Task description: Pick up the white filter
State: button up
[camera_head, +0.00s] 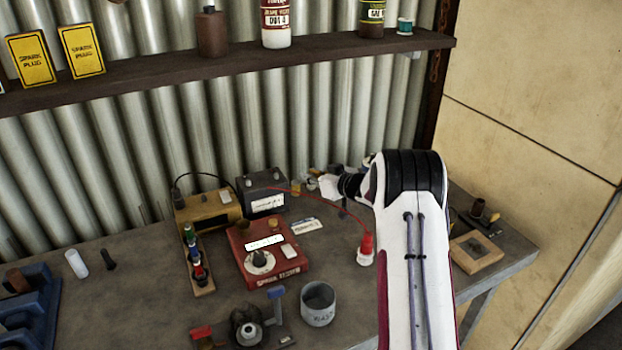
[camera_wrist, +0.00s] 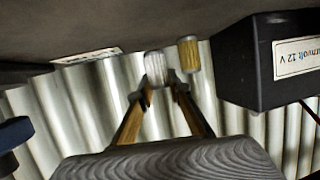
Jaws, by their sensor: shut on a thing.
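The white filter (camera_wrist: 154,70) is a small pale ribbed cylinder between my fingertips in the wrist view. My gripper (camera_wrist: 157,88) is shut on it. I cannot tell whether the filter touches the bench.
The black box (camera_wrist: 265,60) is near the gripper, with a red wire running from it across the bench. A red spark tester (camera_head: 265,255), a grey cup (camera_head: 318,304) and a wooden block (camera_head: 476,254) are nearby. A shelf (camera_head: 250,58) overhangs the corrugated wall.

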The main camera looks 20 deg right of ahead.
notch_tip(320, 180, up, 10)
jog(key=shift+r, duration=0.1)
jog(key=s, duration=1.9)
jog(key=shift+s, duration=0.3)
jog(key=shift+r, duration=0.1)
jog(key=shift+d, duration=0.15)
